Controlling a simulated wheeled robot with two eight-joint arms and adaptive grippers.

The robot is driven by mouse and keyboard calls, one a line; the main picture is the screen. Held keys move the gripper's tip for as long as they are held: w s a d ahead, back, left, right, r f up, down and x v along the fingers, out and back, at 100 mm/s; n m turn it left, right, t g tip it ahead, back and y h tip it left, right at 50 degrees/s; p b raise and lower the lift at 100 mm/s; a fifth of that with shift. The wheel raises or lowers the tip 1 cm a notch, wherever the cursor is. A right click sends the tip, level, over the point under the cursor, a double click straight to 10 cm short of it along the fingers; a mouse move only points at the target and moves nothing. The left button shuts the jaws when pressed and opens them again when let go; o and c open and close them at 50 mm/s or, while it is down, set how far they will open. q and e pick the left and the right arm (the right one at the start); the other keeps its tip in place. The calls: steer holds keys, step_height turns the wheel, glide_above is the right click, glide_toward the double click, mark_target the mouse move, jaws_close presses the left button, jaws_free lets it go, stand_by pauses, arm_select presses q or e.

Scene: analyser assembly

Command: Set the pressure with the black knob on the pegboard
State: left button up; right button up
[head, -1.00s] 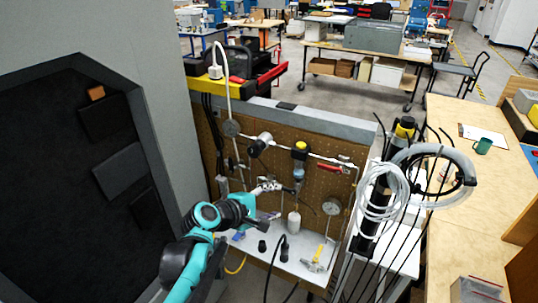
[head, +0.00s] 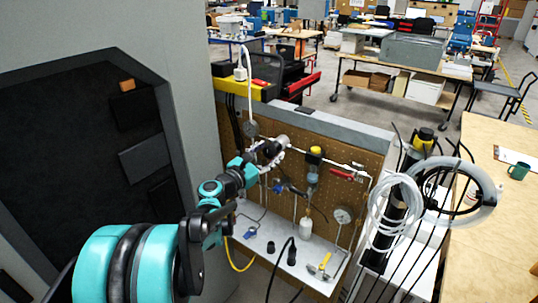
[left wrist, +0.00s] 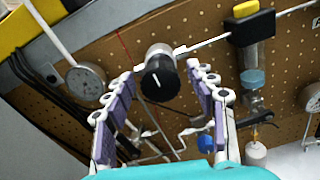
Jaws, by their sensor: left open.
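The black knob (left wrist: 160,82) has a white mark on its face and sits on a silver regulator body on the pegboard (left wrist: 283,62). In the head view the knob (head: 268,149) is partly hidden by my left gripper (head: 266,156). In the left wrist view my left gripper (left wrist: 162,78) is open, with one purple-padded finger on each side of the knob. Whether the fingers touch it cannot be told; gaps show on both sides. My right gripper is not in view.
A round gauge (left wrist: 86,82) is left of the knob. A metal pipe runs right to a yellow-topped filter unit (head: 315,158) and a red-handled valve (head: 343,174). Another gauge (head: 343,215) is lower right. Coiled clear tubing (head: 396,207) hangs further right.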

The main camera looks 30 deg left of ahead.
arm_select(q)
steer(key=shift+w, duration=0.15)
steer(key=c, duration=1.2)
steer(key=shift+o, duration=0.2)
